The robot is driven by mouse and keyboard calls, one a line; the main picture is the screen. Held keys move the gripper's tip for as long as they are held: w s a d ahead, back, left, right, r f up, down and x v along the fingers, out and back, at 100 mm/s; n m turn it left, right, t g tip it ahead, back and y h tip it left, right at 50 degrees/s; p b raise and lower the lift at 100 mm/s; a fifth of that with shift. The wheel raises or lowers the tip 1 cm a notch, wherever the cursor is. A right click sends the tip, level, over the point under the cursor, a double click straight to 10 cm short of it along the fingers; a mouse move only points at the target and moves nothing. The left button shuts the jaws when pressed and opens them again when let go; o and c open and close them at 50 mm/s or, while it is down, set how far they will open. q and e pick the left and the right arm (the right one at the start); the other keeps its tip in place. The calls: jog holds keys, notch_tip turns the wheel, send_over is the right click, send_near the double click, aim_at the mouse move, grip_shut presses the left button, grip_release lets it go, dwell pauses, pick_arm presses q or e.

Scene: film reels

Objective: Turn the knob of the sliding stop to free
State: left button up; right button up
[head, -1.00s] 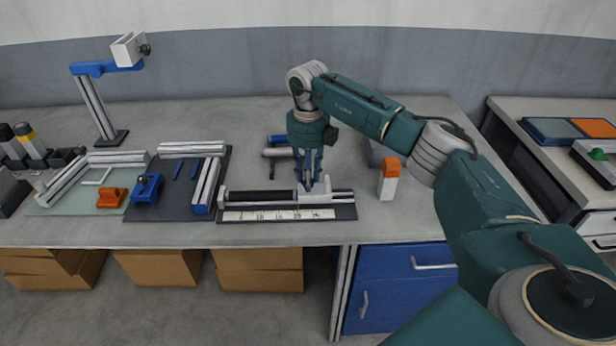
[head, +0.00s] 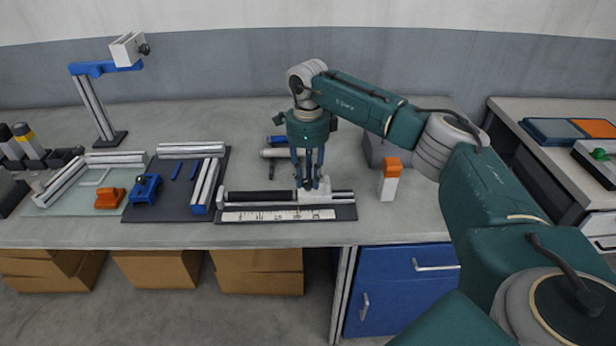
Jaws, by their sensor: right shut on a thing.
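The sliding stop (head: 318,197) is a light grey block on a dark rail fixture (head: 346,212) with a white printed scale along its front. My right gripper (head: 308,186) points straight down over the stop, with its fingertips at the top of the block. It is shut on the small dark knob there. The fingers hide most of the knob, so I cannot tell which way it points. My left gripper does not show in the head view.
An orange-topped white block (head: 390,180) stands right of the fixture. A dark board with grey profiles and a blue clamp (head: 146,190) lies to the left, beside an orange block (head: 109,199). Grey and blue cylinders (head: 275,153) lie behind the gripper. The bench front is clear.

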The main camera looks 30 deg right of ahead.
aim_at(307, 181)
jog(key=n, duration=0.6)
jog(key=shift+w+r, duration=0.1)
jog(key=shift+r, duration=0.05)
jog(key=n+b, duration=0.1)
jog(key=n, duration=0.5)
jog(key=shift+n, duration=0.3)
jog(key=o, duration=1.2)
jog(key=shift+c, duration=0.2)
notch_tip(307, 181, up, 12)
jog(key=shift+a, duration=0.1)
